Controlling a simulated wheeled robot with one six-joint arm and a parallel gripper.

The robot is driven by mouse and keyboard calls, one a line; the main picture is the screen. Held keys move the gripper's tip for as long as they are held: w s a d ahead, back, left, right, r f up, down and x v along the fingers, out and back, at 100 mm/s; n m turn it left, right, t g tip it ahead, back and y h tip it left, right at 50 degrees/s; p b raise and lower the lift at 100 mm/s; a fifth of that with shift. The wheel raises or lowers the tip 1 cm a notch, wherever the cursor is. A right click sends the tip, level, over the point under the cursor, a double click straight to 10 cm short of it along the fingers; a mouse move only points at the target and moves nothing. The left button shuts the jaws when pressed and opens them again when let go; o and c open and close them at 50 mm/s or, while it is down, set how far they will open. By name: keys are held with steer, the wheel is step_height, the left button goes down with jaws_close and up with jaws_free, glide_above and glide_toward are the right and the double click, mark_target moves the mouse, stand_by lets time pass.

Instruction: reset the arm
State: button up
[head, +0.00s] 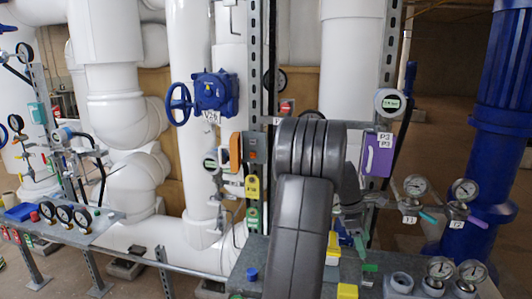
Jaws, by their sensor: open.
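My dark grey arm rises through the middle of the head view, bent over at its top. I cannot make out my gripper; the arm hides whatever lies behind it. A dark grey part shows just right of the arm, but no fingertips can be told apart there. No object is seen held.
A bench (225,268) with gauges (441,268) lies around my arm. A blue valve (214,92) with a handwheel (178,106) is at upper left. A purple tag (378,160) hangs right of my arm. A blue column (497,90) stands far right. White pipes fill the back.

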mark_target(370, 265)
steer(key=x, duration=0.7)
steer(key=shift+p, duration=0.4)
steer(key=shift+w+d+f+m, duration=0.1)
steer(key=shift+d+f+m, duration=0.15)
steer(key=shift+m, duration=0.25)
steer(key=shift+w+m+g+p, duration=0.1)
steer(key=shift+m+g+p, duration=0.35)
steer(key=shift+m, duration=0.15)
steer(key=m+y+p, duration=0.1)
steer(key=m, duration=0.2)
steer(key=shift+g, duration=0.35)
steer(key=m+y, duration=0.1)
steer(key=m, duration=0.1)
steer(key=m+p, duration=0.1)
steer(key=m, duration=0.1)
steer(key=shift+f+g+y, duration=0.1)
steer(key=shift+g+y, duration=0.3)
